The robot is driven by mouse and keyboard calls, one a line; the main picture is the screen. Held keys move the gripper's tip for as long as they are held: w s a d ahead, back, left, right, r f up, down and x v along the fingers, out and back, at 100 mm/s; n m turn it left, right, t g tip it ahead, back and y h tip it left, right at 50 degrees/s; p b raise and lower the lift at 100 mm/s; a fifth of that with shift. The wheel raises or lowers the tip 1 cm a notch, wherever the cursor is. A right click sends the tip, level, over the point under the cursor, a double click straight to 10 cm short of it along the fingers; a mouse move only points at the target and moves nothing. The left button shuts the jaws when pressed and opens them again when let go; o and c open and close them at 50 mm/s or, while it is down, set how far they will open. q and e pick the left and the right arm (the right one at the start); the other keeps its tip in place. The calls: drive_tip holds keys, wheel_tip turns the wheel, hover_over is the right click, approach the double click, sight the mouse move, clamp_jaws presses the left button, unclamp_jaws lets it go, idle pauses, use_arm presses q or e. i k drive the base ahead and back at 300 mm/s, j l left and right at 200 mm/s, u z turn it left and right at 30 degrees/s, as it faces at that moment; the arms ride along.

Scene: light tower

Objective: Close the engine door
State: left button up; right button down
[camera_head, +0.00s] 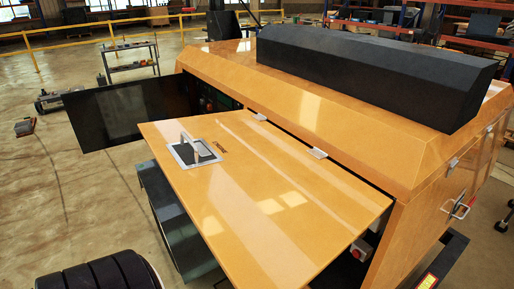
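The engine door (265,200) is a large orange-yellow panel on the side of the light tower (335,125). It is open, swung up and sticking out toward me, nearly flat. Its hinges (318,152) run along its upper edge against the tower body. A grey latch plate with a raised handle (195,150) sits near its outer left part, beside small dark lettering. Part of the opening shows dark below the door's right end; most of it is hidden under the panel. Neither of my grippers is in view.
A dark panel (105,117) stands out from the tower's left end. A dark grey box-like part (180,225) is below the door, and a black ribbed tyre (100,272) is at the bottom left. A small cart (130,62) and yellow railing (100,35) stand behind. The left floor is mostly clear.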

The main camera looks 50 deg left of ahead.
sight(271, 208)
drive_tip(key=u, duration=1.4)
